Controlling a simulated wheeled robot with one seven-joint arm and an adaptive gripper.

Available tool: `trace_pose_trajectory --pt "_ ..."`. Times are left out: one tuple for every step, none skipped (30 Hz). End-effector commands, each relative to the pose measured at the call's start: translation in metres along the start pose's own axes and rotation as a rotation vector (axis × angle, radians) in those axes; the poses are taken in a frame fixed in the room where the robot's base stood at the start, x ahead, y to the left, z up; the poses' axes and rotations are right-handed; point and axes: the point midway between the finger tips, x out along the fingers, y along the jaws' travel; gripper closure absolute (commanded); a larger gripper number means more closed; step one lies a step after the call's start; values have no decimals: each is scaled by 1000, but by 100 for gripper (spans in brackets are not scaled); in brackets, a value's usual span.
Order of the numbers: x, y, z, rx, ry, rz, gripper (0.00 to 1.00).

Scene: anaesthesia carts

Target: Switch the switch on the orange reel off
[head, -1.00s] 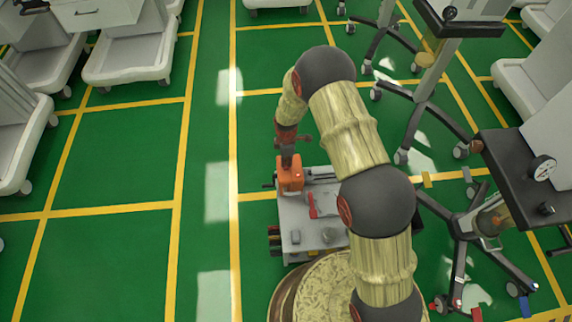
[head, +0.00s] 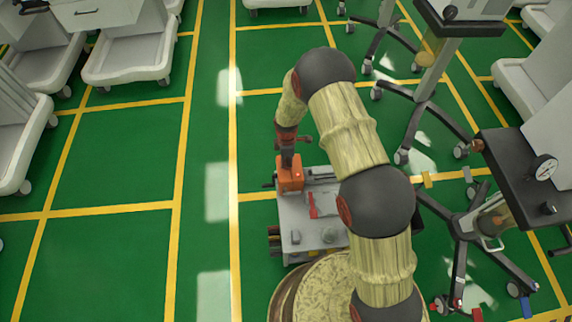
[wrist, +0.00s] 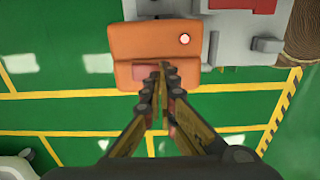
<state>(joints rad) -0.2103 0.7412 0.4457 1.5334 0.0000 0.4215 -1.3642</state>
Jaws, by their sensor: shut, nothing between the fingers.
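The orange reel (head: 290,181) is a boxy orange block at the left of a grey bench top, under my gripper. The wrist view shows its upper face (wrist: 145,40) with a small round red-and-white spot (wrist: 184,38) at the right. A red rectangular patch (wrist: 142,74), possibly the switch, lies on its near part and is partly hidden by my fingers. Which way it is set cannot be told. My gripper (wrist: 161,66) is shut and empty, its tips over or against this patch; contact cannot be told. The head view shows my gripper (head: 288,157) just above the reel.
The grey bench (head: 298,236) carries a red part (head: 313,207) and grey blocks right of the reel. Wheeled stands (head: 462,225) are close on the right. White carts (head: 125,50) stand at the far left. Green floor left of the bench is clear.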

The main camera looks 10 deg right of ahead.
Motion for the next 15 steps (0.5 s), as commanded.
trace_pose_trajectory --pt "1 0 0 0 0 0 100" --pt "2 0 0 0 0 0 100" --pt "2 0 0 0 0 0 100" --pt "2 0 0 0 0 0 100" --pt "3 0 0 0 0 0 100" --pt "4 0 0 0 0 0 100" --pt "4 0 0 0 0 0 100" --pt "4 0 0 0 0 0 100" --pt "5 0 0 0 0 0 100" --pt "5 0 0 0 0 0 100" --pt "6 0 0 0 0 0 100" --pt "6 0 0 0 0 0 100" --pt "7 0 0 0 0 0 100" --pt "7 0 0 0 0 0 100" --pt "8 0 0 0 0 0 100"
